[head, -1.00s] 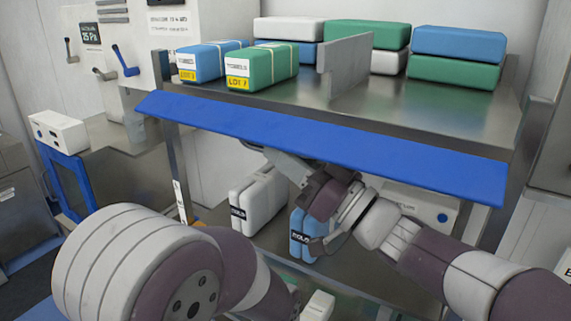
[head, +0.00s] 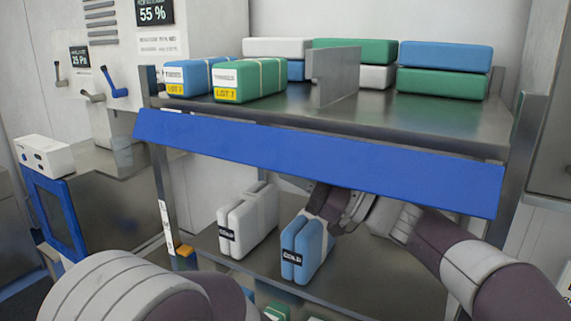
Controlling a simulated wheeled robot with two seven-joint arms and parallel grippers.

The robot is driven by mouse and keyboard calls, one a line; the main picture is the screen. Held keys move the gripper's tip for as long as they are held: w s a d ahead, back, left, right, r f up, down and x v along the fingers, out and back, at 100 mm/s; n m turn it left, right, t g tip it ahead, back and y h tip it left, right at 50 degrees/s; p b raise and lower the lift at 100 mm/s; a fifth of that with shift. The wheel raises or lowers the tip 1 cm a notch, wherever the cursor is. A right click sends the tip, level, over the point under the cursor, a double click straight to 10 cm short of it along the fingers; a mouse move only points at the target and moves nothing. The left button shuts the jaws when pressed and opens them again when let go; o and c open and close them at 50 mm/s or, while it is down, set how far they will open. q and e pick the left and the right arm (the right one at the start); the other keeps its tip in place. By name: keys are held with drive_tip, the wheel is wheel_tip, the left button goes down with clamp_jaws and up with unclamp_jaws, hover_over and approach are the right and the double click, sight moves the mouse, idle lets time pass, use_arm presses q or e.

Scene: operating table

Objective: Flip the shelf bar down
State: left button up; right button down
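The shelf bar (head: 310,158) is a long blue strip along the front edge of the upper metal shelf (head: 410,112). Its broad face is turned to the front and hangs below the shelf edge, sloping down to the right. My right arm comes in from the right, and its wrist is under the bar's lower edge, right of centre.
Green and blue LOT packs (head: 250,80) and stacked packs (head: 445,68) sit on the upper shelf, with a metal divider (head: 332,76) between. White packs (head: 248,222) and blue COLD packs (head: 306,248) stand on the lower shelf (head: 350,285), close to my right wrist.

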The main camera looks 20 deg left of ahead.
idle(0.4)
drive_tip(key=c, duration=1.4)
unclamp_jaws()
drive_tip(key=shift+c, duration=0.2)
